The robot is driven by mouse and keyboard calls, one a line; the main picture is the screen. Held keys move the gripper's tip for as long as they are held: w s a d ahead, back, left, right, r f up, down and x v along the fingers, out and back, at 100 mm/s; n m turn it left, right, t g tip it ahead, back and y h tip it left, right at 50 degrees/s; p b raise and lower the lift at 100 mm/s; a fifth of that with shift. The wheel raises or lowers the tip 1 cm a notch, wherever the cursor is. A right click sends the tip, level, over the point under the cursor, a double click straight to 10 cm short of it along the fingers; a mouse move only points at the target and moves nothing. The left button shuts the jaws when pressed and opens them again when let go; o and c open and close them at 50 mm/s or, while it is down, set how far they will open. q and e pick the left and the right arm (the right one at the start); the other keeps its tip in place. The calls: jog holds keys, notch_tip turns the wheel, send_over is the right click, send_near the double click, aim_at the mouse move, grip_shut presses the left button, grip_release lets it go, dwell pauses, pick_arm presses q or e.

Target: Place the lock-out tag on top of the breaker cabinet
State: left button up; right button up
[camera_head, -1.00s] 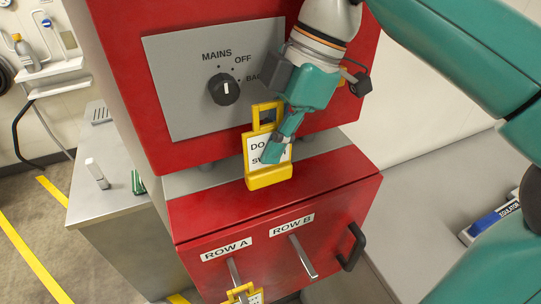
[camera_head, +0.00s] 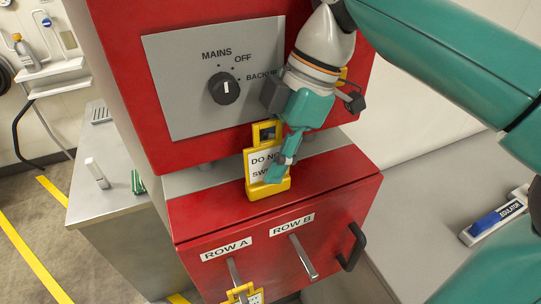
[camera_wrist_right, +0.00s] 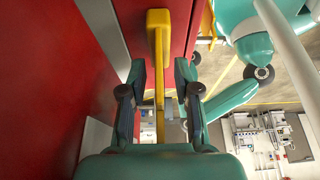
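The lock-out tag (camera_head: 259,162) is a yellow frame with a white "DO NOT SWITCH" plate and a thick yellow base. It stands upright, its base apparently on the red top of the breaker cabinet (camera_head: 211,216), near the front edge. My right gripper (camera_head: 282,170) is at the tag's right side and hides part of its plate. In the right wrist view the tag (camera_wrist_right: 159,75) shows edge-on between the fingertips (camera_wrist_right: 160,75), with a gap on each side, so the gripper is open around it. My left gripper is not in view.
A red upper housing with a grey panel (camera_head: 185,105) and a mains knob (camera_head: 224,88) rises behind the tag. A second yellow tag (camera_head: 242,292) hangs at the row A handle. A blue-and-white insulator item (camera_head: 493,217) lies on the grey bench at right.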

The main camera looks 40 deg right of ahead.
jog(key=shift+r, duration=0.25)
jog(key=shift+d+r, duration=0.15)
jog(key=shift+r, duration=0.2)
jog(key=p+v, duration=0.2)
jog(key=v, duration=0.9)
jog(key=shift+p, duration=0.3)
